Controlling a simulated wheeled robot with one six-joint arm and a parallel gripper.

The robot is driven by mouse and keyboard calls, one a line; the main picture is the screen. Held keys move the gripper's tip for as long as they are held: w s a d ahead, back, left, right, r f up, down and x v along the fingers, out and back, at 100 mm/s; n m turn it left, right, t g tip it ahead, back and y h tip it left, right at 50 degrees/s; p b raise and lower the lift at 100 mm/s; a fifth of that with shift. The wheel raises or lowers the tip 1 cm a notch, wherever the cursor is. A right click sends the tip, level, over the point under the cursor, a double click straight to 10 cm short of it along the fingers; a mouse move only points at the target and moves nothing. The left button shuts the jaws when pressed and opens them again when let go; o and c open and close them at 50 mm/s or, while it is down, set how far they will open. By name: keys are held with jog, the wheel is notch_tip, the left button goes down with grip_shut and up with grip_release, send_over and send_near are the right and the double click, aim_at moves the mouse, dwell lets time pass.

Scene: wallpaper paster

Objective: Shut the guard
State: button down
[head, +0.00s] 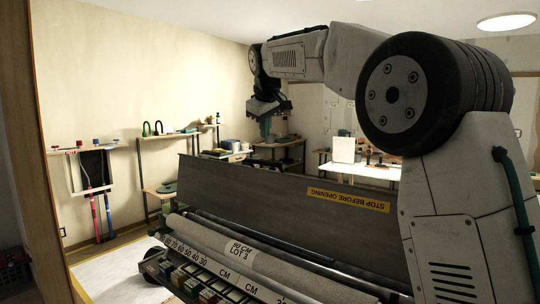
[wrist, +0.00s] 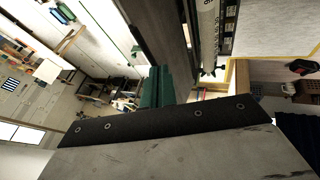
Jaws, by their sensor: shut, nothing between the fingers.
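The guard (head: 290,208) is a long dark grey panel on the wallpaper paster (head: 215,235). It stands up and open along the far side of the rollers, and its yellow "STOP BEFORE OPENING" label reads upside down. In the wrist view the guard (wrist: 152,28) is a dark strip beside the paster. My gripper (head: 265,131) hangs with its green fingers pointing down, above the guard's top edge in the head picture. The wrist view shows the green fingers (wrist: 157,88) together and empty. I see no contact with the guard.
A roll marked "80 CM LOT 3" (head: 240,252) lies in the paster, with a numbered scale at its near side. Shelves (head: 165,138) line the left wall. A lit white table (head: 365,170) stands behind. Floor shows at the left.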

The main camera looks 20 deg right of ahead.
jog(key=w+d+r+x, duration=0.1)
jog(key=d+x, duration=0.1)
jog(key=x, duration=1)
jog(key=shift+w+d+f, duration=0.25)
jog(key=shift+d+f, duration=0.05)
jog(key=shift+d, duration=0.05)
